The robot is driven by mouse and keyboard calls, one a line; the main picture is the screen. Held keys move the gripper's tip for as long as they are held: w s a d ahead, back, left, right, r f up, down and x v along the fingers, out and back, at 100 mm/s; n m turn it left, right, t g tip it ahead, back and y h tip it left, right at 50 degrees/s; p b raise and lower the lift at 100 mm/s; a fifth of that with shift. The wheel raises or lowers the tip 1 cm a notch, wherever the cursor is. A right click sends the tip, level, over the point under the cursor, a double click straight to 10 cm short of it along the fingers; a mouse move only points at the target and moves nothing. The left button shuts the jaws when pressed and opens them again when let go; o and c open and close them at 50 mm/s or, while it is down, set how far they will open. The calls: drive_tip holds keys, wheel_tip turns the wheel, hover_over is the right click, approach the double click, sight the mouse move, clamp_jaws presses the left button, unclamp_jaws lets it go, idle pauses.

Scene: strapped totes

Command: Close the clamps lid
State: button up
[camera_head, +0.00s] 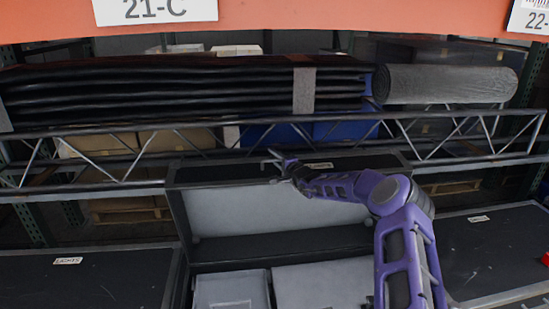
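The middle tote has its lid (225,209) raised at the back, with the pale grey inner face toward me and a dark frame around it. A small label (320,166) sits on the lid's top edge; I cannot read it. Below the lid the tote is open, showing a grey inner container (232,290) and a pale panel beside it. My gripper (268,160) is at the lid's top edge, left of the label, with its fingers apart and nothing visible between them. Whether it touches the lid is unclear. My purple arm covers the lid's right part.
Dark closed lids lie to the left (85,280) and right (490,245). A metal truss beam (120,150) crosses behind, below stacked black sheets (180,90) and a grey roll (445,84). An orange shelf beam (300,15) spans the top. A red object (545,259) is at the right edge.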

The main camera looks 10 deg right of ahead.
drive_tip(key=shift+c, duration=0.3)
clamp_jaws()
idle(1.1)
